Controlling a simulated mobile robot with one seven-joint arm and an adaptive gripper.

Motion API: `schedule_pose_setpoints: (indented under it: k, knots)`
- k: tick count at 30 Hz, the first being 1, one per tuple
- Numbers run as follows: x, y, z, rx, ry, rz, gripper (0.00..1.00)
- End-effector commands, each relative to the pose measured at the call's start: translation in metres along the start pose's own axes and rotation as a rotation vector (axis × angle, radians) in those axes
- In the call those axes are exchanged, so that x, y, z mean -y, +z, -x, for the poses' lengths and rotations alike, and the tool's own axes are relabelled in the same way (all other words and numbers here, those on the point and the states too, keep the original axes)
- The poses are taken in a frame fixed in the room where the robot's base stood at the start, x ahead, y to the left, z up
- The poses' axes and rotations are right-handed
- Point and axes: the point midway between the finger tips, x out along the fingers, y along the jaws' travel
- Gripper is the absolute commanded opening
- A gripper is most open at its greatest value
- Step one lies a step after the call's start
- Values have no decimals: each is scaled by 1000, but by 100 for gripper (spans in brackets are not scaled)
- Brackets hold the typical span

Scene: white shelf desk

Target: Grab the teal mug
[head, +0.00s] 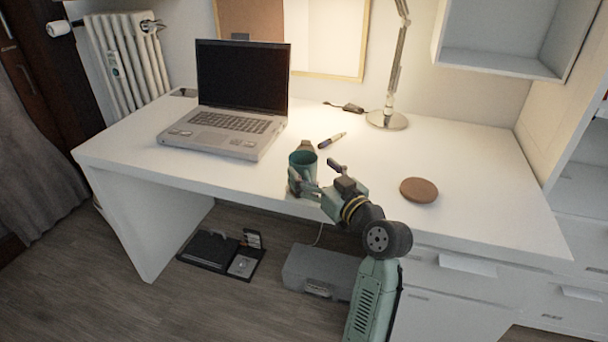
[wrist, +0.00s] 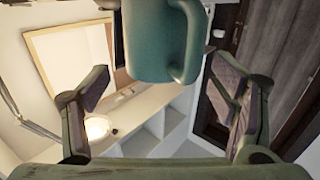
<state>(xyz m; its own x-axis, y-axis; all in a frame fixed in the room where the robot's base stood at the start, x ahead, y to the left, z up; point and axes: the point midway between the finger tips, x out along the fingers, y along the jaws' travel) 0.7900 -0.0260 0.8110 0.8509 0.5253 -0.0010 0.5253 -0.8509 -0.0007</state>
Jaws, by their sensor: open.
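The teal mug (head: 303,158) stands on the white desk near its front edge, just right of the laptop. My gripper (head: 316,172) is open beside the mug, with one finger overlapping the mug's front in the head view and the other finger to its right. In the wrist view the mug (wrist: 160,40) fills the top middle, its handle towards the right. There the fingers of my gripper (wrist: 158,72) are spread to either side of it, with visible gaps. The lower part of the mug is partly hidden by the gripper in the head view.
An open laptop (head: 225,120) stands to the left on the desk (head: 460,165). A brown round coaster (head: 419,190) lies to the right. A marker-like item (head: 332,140) and a lamp base (head: 387,120) are behind. The right side of the desk is mostly clear.

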Motion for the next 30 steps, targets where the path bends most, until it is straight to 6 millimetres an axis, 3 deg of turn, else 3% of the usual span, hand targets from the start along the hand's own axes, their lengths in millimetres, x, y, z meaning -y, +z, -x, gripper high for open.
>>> schedule_pose_setpoints:
  k: [3,7,16,30]
  knots:
    - [-2,-12,-20,0,-4,1,79]
    - [-2,-8,-35,0,-2,1,79]
    - [-2,-7,-40,-1,-1,1,79]
    - [-2,-7,-40,-1,-1,1,48]
